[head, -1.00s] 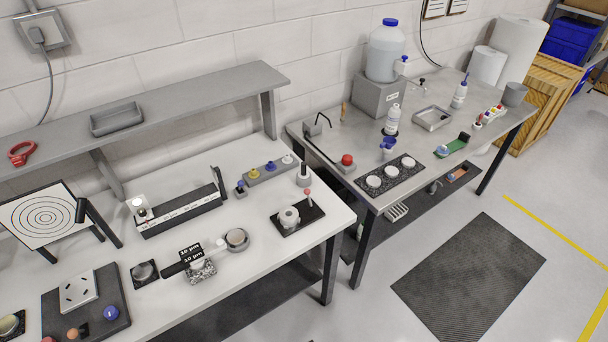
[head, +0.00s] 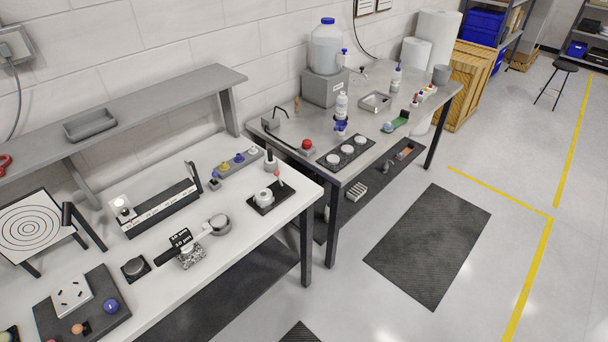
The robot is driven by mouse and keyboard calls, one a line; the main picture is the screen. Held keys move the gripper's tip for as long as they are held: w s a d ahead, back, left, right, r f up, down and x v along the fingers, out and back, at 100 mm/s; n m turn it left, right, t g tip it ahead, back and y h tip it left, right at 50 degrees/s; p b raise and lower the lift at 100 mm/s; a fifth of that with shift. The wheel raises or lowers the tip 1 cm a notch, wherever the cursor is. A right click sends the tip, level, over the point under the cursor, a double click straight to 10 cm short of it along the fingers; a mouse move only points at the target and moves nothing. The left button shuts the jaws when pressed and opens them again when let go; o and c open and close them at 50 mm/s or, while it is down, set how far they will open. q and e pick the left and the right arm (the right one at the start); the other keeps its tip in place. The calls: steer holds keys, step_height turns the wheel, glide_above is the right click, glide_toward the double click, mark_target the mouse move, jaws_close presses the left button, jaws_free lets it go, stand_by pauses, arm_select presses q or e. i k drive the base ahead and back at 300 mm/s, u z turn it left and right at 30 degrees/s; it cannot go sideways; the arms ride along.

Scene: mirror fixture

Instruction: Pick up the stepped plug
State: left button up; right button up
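Neither of my grippers is in view. I cannot tell for sure which small part is the stepped plug. A white round piece with a narrower top (head: 264,196) sits on a black plate on the near white bench (head: 225,235); a small red-tipped stick (head: 278,178) stands by it. A grey strip (head: 225,174) behind holds several small knobs, among them a yellow one (head: 224,167) and a blue one (head: 239,158). A dark blue-topped piece (head: 214,182) stands at the strip's left end.
A target board (head: 40,226), a long scale fixture (head: 160,210) and a dark pad with a blue ball (head: 111,306) share the white bench. A grey shelf (head: 150,105) runs above its back. A second bench (head: 290,128) stands beyond. The floor to the right is clear around a black mat (head: 428,245).

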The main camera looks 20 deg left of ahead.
mark_target(270, 160)
steer(key=z, duration=0.05)
steer(key=k, duration=0.45)
steer(key=z, duration=0.85)
steer(key=i, duration=1.9)
steer(key=u, duration=0.65)
steer(key=i, duration=1.05)
steer(key=u, duration=0.85)
